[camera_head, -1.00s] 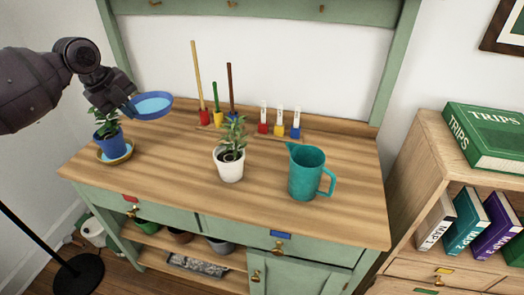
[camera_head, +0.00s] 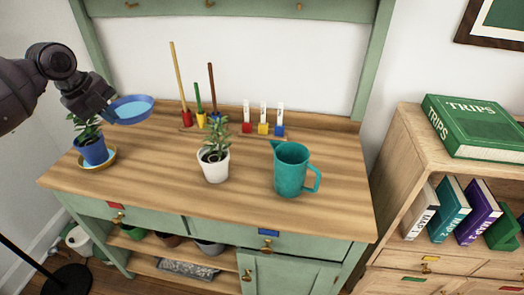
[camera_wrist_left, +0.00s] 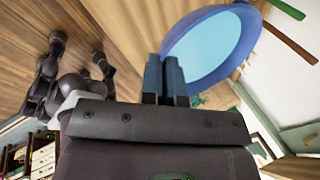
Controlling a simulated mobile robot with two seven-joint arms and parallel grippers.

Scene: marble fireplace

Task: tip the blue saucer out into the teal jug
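The blue saucer (camera_head: 136,121), holding light-blue contents, is in the air at the table's back left, roughly level. My left gripper (camera_head: 108,110) is shut on its near left rim. In the left wrist view the two fingers (camera_wrist_left: 165,80) sit close together at the saucer's rim (camera_wrist_left: 243,66). The teal jug (camera_head: 291,171) stands upright on the right part of the table, spout to the left and handle to the right, well apart from the saucer. My right gripper is outside the head view; dark arm parts show at the left of the left wrist view, fingers unclear.
A white-potted plant (camera_head: 213,168) stands between saucer and jug. A blue-potted plant (camera_head: 93,150) on a yellow-blue dish is below the left gripper. Coloured sticks in holders (camera_head: 186,118) and a rack of vials (camera_head: 263,128) line the back. The front right tabletop is clear.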

